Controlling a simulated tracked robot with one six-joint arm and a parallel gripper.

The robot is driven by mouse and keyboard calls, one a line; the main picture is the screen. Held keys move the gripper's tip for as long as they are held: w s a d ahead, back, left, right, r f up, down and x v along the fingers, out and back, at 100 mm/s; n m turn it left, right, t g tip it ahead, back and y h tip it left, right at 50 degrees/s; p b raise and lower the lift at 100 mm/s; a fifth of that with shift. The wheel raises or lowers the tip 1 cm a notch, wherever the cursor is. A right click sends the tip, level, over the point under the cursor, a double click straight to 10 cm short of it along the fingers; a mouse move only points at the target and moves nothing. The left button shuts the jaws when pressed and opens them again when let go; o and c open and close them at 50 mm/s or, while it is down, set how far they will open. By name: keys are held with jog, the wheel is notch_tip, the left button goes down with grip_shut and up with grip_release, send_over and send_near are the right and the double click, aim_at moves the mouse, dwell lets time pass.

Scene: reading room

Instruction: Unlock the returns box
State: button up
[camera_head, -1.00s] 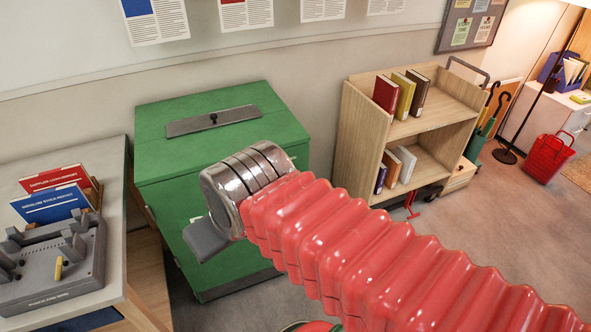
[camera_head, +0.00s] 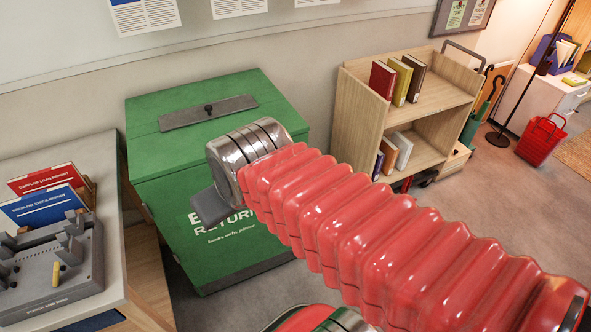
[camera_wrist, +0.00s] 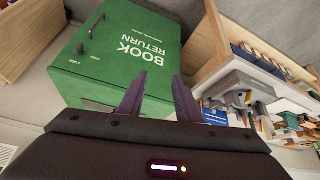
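The green returns box (camera_head: 165,150) stands against the wall in the head view, with a grey slotted plate and a dark knob (camera_head: 209,109) on its lid. White "Return" lettering shows on its front, partly covered by my arm. In the wrist view the box (camera_wrist: 120,60) appears turned over, with "BOOK RETURN" lettering. A handle-like bar (camera_wrist: 96,25) and a small dark fitting (camera_wrist: 80,48) show near small white labels, too small to read surely. My gripper (camera_wrist: 158,77) is open and empty, its two fingers apart in front of the box. The head view mostly hides the fingers.
A desk at left bears a grey key rack (camera_head: 55,265) with a yellow piece, and red and blue booklets (camera_head: 45,205). A wooden book cart (camera_head: 350,105) stands right of the box. Floor between is clear.

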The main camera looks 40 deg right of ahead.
jog(key=w+d+f+t+h, duration=0.2)
jog(key=w+d+f, duration=0.6)
jog(key=d, duration=0.4)
jog(key=w+d+f+t+h, duration=0.1)
jog(key=w+d+f+t, duration=0.1)
jog(key=w+d+f, duration=0.65)
jog(key=d+f+t, duration=0.3)
jog(key=d+f, duration=0.3)
jog(key=d, duration=0.3)
jog(key=s+d+f+m+t+h, duration=0.1)
jog(key=s+f+m+t, duration=0.2)
jog(key=s, duration=0.6)
notch_tip(320, 180, down, 3)
jog(key=shift+s+d+r+t, duration=0.15)
jog(key=shift+d+t, duration=0.25)
jog(key=shift+t, duration=0.3)
jog(key=x, duration=1.4)
jog(key=shift+d, duration=0.15)
